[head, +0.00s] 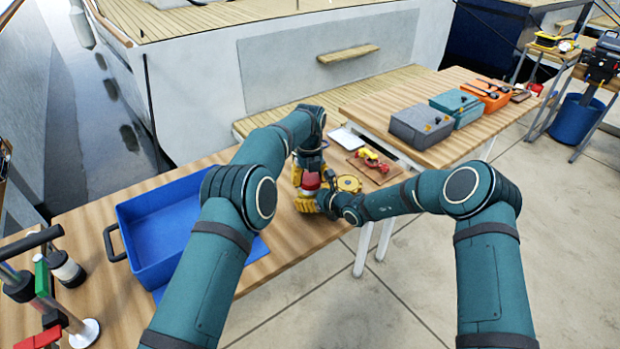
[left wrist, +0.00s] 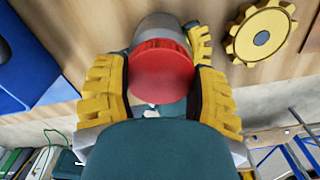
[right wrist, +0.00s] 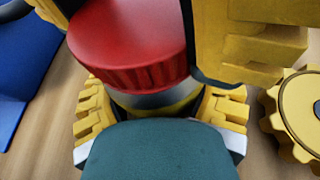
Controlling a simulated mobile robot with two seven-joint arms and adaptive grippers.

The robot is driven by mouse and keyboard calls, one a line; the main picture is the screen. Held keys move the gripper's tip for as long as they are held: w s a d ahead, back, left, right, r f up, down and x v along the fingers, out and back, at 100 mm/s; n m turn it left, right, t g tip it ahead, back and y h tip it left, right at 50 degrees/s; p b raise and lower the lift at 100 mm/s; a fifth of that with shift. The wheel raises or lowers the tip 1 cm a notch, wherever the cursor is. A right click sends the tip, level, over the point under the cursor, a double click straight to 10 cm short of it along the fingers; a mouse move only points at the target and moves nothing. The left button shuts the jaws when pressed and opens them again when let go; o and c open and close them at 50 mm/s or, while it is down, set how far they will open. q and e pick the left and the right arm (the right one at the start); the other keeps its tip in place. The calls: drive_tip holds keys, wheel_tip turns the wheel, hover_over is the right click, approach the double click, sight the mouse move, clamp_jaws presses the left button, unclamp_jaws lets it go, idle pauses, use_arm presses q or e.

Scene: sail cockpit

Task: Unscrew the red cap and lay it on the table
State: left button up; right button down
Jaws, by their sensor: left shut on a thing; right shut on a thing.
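The red cap (head: 311,181) sits on top of an upright container on the near wooden table. In the right wrist view the cap (right wrist: 125,45) has ribbed sides, and the container (right wrist: 160,100) below it shows a silver and yellow band. My left gripper (left wrist: 160,85) comes from above, its yellow fingers shut on either side of the cap. My right gripper (right wrist: 158,112) is shut around the container's body just below the cap. Most of the container is hidden by my fingers. I cannot tell how far the cap is unscrewed.
A yellow gear-shaped thing (head: 349,184) lies just right of the container. A blue tray (head: 150,250) stands on the table to the left. A board (head: 385,172) with red and yellow parts lies behind. Bare table (head: 290,235) shows in front of the container.

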use_arm(q)
drive_tip(key=n, duration=2)
drive_tip(key=o, duration=1.2)
drive_tip(key=shift+o, duration=0.2)
drive_tip(key=shift+r, duration=0.1)
